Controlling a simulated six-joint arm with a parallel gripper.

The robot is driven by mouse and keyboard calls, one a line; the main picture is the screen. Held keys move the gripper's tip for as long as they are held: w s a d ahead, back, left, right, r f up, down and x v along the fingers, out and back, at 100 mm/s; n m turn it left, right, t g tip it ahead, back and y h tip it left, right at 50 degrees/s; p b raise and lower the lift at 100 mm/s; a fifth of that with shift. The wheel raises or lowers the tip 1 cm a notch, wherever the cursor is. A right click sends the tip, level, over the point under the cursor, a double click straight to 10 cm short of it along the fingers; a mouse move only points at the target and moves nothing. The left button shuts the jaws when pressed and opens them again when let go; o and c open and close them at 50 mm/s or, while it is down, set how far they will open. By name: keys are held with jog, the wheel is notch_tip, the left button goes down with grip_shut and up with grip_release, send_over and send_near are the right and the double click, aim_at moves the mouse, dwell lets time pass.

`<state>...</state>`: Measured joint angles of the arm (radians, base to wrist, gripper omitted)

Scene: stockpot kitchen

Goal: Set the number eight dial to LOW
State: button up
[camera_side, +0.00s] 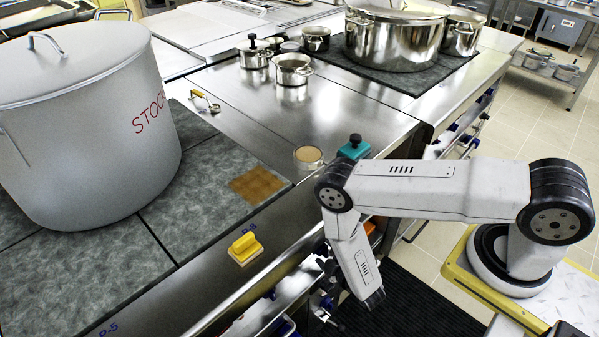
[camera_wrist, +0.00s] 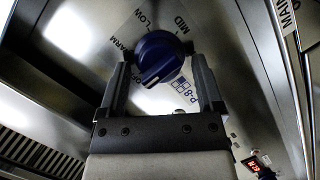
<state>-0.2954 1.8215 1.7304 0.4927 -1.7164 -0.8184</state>
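The number eight dial (camera_wrist: 158,58) is a dark blue round knob with a raised grip bar, on a steel panel in the wrist view. The plate around it reads WARM, LOW and MID, and a P-8 label (camera_wrist: 178,101) sits just below it. My gripper (camera_wrist: 161,66) is open, with one dark finger on each side of the dial. Gaps show between the fingers and the knob in this view. In the side view my gripper is low at the stove's front, hard to make out among dark parts.
A large stockpot (camera_side: 90,130) stands on the stove top at left. Another blue knob (camera_side: 284,326) shows on the front panel.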

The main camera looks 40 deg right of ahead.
grip_shut()
jog(key=m, duration=0.1)
jog(key=m+y, duration=0.1)
jog(key=m, duration=0.1)
jog(key=m+y, duration=0.1)
jog(key=shift+d+g, duration=0.25)
jog(key=shift+g, duration=0.05)
jog(key=m+y, duration=0.2)
jog(key=m, duration=0.2)
jog(key=shift+d, duration=0.15)
jog(key=m+y, duration=0.2)
jog(key=m, duration=0.2)
jog(key=shift+d+f+m, duration=0.1)
jog(key=shift+m, duration=0.2)
jog(key=m+t+y, duration=0.1)
jog(key=m, duration=0.3)
jog(key=shift+f+y, duration=0.1)
jog(key=shift+y, duration=0.3)
